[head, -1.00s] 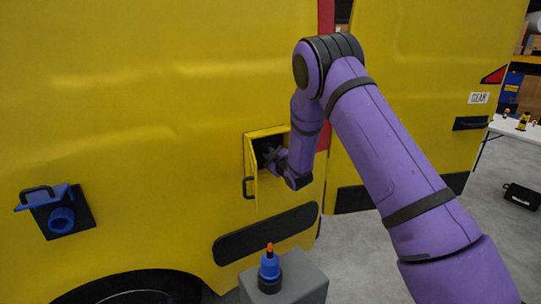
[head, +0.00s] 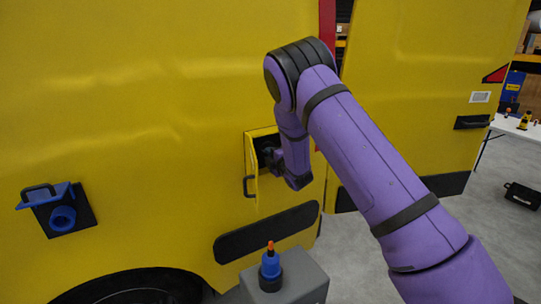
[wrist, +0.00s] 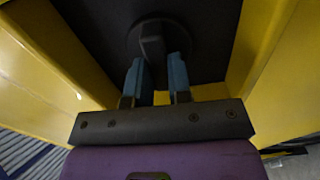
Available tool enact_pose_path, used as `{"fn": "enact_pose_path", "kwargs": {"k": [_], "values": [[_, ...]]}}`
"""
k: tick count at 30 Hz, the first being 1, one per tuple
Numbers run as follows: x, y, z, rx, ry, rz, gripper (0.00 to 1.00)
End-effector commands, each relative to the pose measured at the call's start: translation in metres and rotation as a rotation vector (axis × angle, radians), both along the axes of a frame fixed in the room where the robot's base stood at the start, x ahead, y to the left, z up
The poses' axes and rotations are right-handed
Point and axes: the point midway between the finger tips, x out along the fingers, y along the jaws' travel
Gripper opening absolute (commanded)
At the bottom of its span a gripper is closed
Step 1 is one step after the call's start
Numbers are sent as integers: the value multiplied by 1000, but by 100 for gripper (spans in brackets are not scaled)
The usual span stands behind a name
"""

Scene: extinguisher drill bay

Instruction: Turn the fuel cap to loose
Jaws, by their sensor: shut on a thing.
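The fuel cap (wrist: 152,38) is a dark round disc with a raised grip bar, on the dark back wall of a yellow recess in the wrist view. My gripper (wrist: 156,64) has its two blue fingers on either side of the bar and is shut on it. In the head view my gripper (head: 272,158) is inside the small open compartment and mostly hidden by its shadow and my arm. The cap cannot be made out there. The open fuel door (head: 251,172) has a dark handle and stands out at the left of the opening.
The yellow truck side (head: 150,120) fills most of the view. A blue fitting with a hinged lid (head: 62,216) is at the left. A grey pedestal (head: 305,278) with a blue, orange-tipped item (head: 270,265) stands below the compartment. Yellow walls closely surround my fingers.

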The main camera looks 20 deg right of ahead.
Motion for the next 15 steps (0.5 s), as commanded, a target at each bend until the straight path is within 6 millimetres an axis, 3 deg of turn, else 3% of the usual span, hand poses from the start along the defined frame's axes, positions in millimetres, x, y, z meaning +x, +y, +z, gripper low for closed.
{"fn": "enact_pose_path", "kwargs": {"k": [15], "values": [[-1, -1, -2, -56, -11, -1, 0]]}}
